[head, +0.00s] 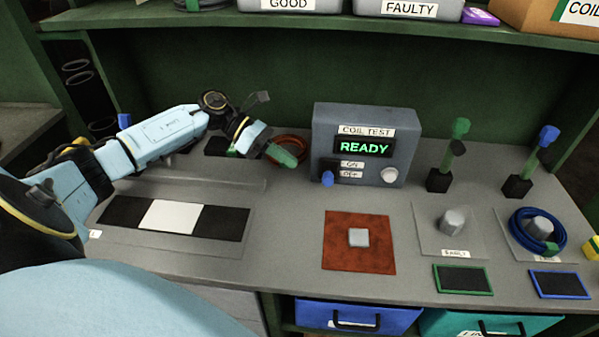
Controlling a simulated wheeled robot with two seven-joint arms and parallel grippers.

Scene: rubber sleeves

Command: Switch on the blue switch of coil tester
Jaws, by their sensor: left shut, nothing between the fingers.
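The coil tester (410,140) is a grey box at the back middle of the bench, with a sign reading COIL TEST and a lit green display reading READY. Its blue switch (327,179) is a blue knob low on the left of the front face, beside the OFF label and below the ON label. A round pale knob (389,175) is at the lower right of the face. My left gripper (287,154), with green fingertips, is shut and empty, left of the tester and apart from the switch. My right gripper is not in view.
An orange-brown coil (290,142) lies behind my left gripper. A rust-red mat (342,255) with a grey block is in front of the tester. Posts with green (460,128) and blue (548,135) tops stand at right, near a blue coil (521,235). A shelf (300,29) overhangs the back.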

